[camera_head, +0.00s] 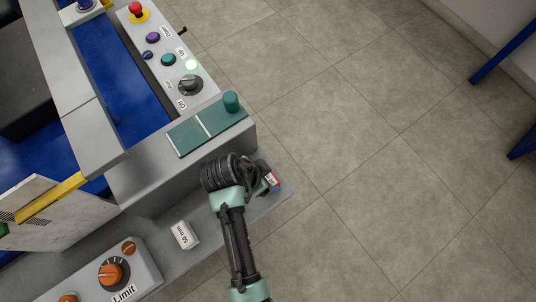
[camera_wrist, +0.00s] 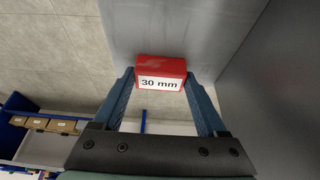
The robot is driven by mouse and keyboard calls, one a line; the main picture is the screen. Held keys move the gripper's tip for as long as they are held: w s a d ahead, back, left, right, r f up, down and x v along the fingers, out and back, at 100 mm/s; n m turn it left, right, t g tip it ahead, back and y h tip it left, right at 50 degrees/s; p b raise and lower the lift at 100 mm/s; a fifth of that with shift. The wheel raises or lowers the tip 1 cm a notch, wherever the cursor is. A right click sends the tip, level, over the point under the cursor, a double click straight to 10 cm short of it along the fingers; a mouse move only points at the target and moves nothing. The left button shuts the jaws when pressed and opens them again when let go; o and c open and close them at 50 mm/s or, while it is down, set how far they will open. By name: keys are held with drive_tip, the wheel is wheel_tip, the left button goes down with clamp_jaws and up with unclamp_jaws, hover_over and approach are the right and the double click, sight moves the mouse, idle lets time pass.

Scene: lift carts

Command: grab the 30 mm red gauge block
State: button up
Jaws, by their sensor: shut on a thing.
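The red gauge block (camera_wrist: 161,68), with a white label reading "30 mm", sits between the two fingertips of my gripper (camera_wrist: 160,79) in the wrist view. The blue fingers touch it on both sides, so the gripper is shut on it. In the head view a small part of the red block (camera_head: 275,177) shows at the right end of the grey ledge, beside my gripper (camera_head: 268,183). My wrist hides the rest of the block there. I cannot tell whether the block still rests on the ledge.
A white block labelled "50 mm" (camera_head: 185,235) stands on the grey ledge (camera_head: 208,229), left of my arm. A box with orange knobs (camera_head: 112,273) is at lower left. A control panel (camera_head: 171,62) with buttons is above. A green slider plate (camera_head: 207,130) lies behind my wrist. Open floor lies right.

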drive_tip(key=c, duration=0.5)
drive_tip(key=shift+r, duration=0.15)
